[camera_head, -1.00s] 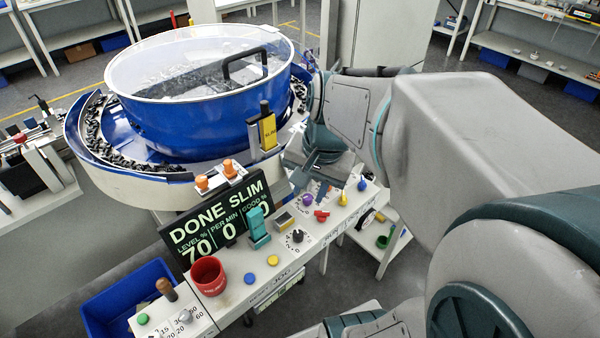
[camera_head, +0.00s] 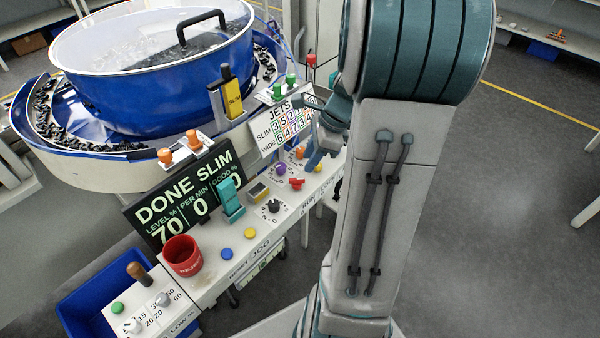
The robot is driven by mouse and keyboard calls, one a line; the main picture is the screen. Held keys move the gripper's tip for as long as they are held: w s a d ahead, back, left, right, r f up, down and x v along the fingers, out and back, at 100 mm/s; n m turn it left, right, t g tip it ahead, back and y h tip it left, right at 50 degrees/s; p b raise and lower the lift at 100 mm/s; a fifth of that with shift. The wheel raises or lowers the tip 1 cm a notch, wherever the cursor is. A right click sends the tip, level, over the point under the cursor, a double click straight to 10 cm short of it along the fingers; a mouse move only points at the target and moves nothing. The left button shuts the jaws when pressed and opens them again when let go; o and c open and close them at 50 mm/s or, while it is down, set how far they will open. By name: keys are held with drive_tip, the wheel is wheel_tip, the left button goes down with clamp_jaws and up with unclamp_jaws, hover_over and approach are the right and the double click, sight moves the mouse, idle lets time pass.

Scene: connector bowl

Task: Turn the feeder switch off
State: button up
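The control panel (camera_head: 215,272) runs along the front of the bowl feeder (camera_head: 160,120). No label that I can read names the feeder switch, so I cannot tell which control it is. The panel has a red knob (camera_head: 296,183), a black dial (camera_head: 274,206), a teal lever piece (camera_head: 230,202), a purple knob (camera_head: 280,169) and a small yellow-and-grey block (camera_head: 258,191).
A display (camera_head: 180,195) reads DONE SLIM. A red cup (camera_head: 182,256) and brown-topped lever (camera_head: 140,273) stand at the panel's near left. A blue bin (camera_head: 90,295) is on the floor. My arm covers the right middle.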

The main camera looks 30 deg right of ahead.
sight(297, 178)
drive_tip(key=x, duration=0.6)
drive_tip(key=shift+a+f, duration=0.15)
drive_tip(key=shift+f, duration=0.2)
clamp_jaws()
